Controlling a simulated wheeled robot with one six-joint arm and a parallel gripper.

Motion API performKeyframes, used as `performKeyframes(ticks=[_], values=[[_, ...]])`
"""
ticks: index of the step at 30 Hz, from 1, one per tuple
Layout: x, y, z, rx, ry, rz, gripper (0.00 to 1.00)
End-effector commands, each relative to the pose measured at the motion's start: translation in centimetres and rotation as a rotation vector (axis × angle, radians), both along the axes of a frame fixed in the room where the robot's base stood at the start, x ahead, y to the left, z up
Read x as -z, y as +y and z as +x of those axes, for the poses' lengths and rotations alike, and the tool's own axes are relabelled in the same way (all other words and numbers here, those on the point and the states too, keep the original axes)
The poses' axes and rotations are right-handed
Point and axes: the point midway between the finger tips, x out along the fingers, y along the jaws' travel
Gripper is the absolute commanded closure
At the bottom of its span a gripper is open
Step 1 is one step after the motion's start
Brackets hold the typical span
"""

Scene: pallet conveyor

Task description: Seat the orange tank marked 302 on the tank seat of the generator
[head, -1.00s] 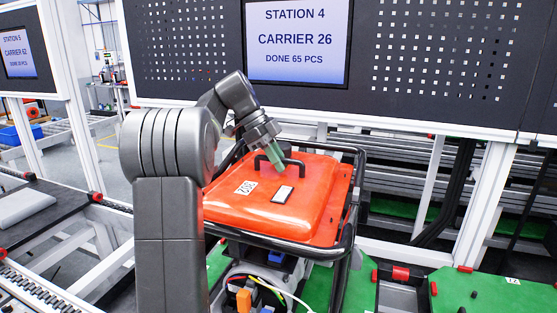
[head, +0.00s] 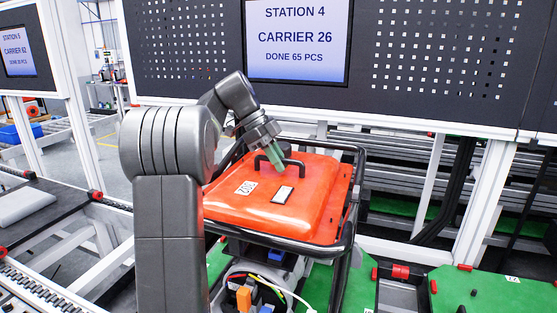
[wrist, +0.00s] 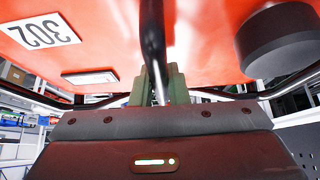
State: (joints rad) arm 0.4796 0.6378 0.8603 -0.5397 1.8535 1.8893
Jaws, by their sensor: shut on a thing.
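The orange tank (head: 315,203), with a white label reading 302, sits level within the black tube frame (head: 345,240) of the generator, at its top. I cannot tell if its underside touches the seat, which is hidden beneath it. My gripper (head: 273,158) is shut on the black handle on top of the tank. In the wrist view the green fingers (wrist: 160,85) close around the dark handle bar (wrist: 153,45). The orange tank (wrist: 120,25) fills the top of that view, with its label at left and a black cap (wrist: 285,40) at right.
Wires and an orange connector (head: 244,298) show on the generator below the tank. A green carrier plate (head: 490,290) with red corner pieces lies to the right. A dark perforated panel with a station screen (head: 297,40) stands behind. A roller conveyor (head: 40,290) runs at left.

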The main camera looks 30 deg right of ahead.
Motion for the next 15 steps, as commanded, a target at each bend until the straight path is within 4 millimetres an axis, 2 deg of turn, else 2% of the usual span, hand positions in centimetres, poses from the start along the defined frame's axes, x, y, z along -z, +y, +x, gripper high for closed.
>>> performKeyframes(ticks=[11, 12, 15], values=[[-0.28, -0.01, -0.05, 0.000, -0.002, -0.005, 1.00], [-0.29, -0.01, -0.04, 0.000, -0.002, -0.005, 0.82], [-0.22, -0.01, -0.04, 0.001, -0.003, -0.003, 0.62]])
